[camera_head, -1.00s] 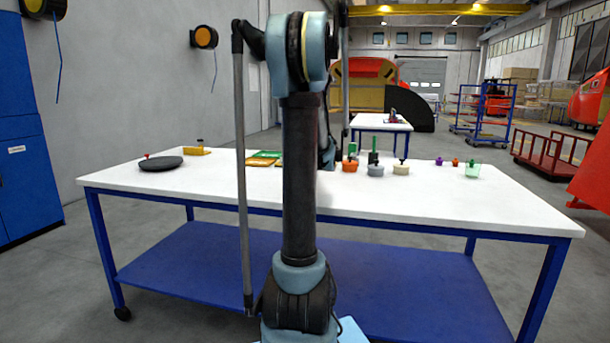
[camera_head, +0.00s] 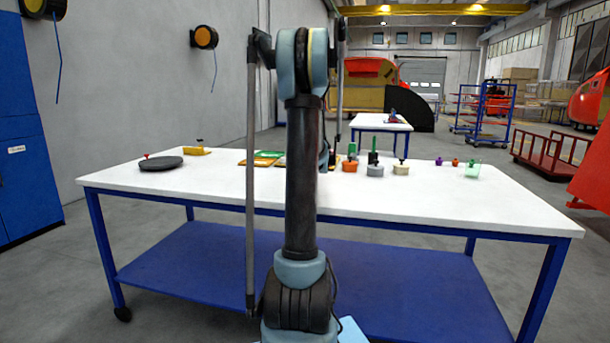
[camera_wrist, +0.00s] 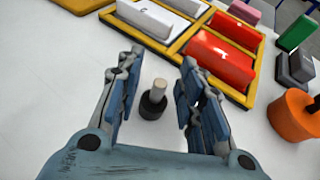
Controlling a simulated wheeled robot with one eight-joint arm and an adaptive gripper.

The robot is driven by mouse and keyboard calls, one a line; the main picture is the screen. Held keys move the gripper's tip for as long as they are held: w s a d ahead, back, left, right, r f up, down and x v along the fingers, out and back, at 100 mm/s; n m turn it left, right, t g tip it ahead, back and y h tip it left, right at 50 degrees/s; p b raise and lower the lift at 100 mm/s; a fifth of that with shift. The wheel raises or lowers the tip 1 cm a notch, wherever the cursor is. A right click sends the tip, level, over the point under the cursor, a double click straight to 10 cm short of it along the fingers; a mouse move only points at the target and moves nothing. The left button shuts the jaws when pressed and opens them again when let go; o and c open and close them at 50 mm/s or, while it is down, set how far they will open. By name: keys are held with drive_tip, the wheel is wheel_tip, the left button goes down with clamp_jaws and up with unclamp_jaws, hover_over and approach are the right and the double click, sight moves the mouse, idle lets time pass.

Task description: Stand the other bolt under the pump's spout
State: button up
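A small bolt (camera_wrist: 153,103) with a black lower part and a pale shaft stands upright on the white table in the wrist view. My gripper (camera_wrist: 160,62) is open, with one finger on each side of the bolt and a gap to both. Nothing is held. In the head view my arm hides the bolt and most of the gripper. I cannot make out with certainty which object is the pump or where its spout is.
A yellow-edged tray (camera_wrist: 181,43) with white and red blocks lies just beyond the fingers. An orange round piece (camera_wrist: 297,116), a grey block (camera_wrist: 294,68) and a green block (camera_wrist: 297,33) stand to the right. A dark disc (camera_head: 160,164) lies at the table's left.

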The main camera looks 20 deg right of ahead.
drive_tip(key=shift+c, duration=0.6)
clamp_jaws()
wheel_tip(320, 180, up, 10)
